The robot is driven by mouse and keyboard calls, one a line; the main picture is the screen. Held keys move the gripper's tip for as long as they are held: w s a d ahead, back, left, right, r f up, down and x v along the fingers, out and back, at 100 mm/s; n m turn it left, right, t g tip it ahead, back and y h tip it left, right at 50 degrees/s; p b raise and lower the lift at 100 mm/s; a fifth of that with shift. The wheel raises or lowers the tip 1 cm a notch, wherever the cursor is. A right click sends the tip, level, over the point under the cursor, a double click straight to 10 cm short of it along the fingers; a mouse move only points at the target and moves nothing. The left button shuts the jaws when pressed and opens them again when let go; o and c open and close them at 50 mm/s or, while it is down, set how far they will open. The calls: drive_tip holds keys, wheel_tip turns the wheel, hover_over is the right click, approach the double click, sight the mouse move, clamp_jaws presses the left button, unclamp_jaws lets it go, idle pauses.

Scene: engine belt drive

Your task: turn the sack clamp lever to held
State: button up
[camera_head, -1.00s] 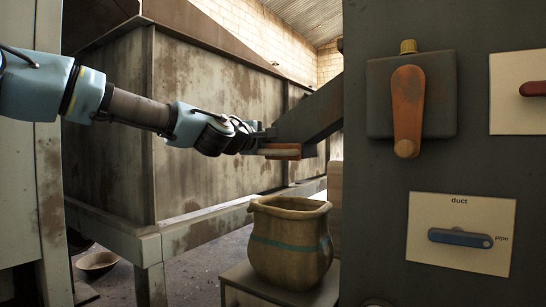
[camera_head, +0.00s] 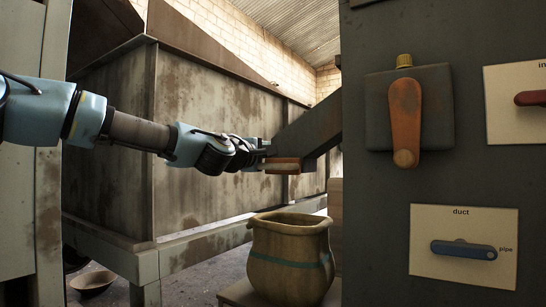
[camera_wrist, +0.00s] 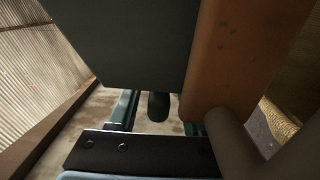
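An orange lever (camera_head: 284,165) sits at the lower end of the dark sloping chute (camera_head: 308,127), above the sack. No label shows on it; I take it for the sack clamp lever. It also shows large in the wrist view (camera_wrist: 235,55), beside a dark grey housing (camera_wrist: 130,40). A grey round handle (camera_wrist: 250,145) stands at its lower end. My gripper (camera_head: 264,153) is at the lever's left end. In the wrist view its fingers (camera_wrist: 158,118) are apart, with a short dark peg (camera_wrist: 158,105) showing between them. Contact with the lever cannot be told.
An open tan sack (camera_head: 290,262) with a teal band stands below the chute. On the right, a dark panel (camera_head: 372,225) carries an orange-brown lever (camera_head: 405,120), a blue duct/pipe lever (camera_head: 463,250) and a dark red lever (camera_head: 530,98). A large rusty bin (camera_head: 205,140) stands behind my arm.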

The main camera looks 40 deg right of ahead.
drive_tip(key=shift+o, duration=0.2)
drive_tip(key=shift+a, duration=0.1)
drive_tip(key=shift+a, duration=0.3)
drive_tip(key=p+v, duration=1)
drive_tip(key=shift+s+f, duration=0.1)
drive_tip(key=shift+s, duration=0.05)
idle(0.7)
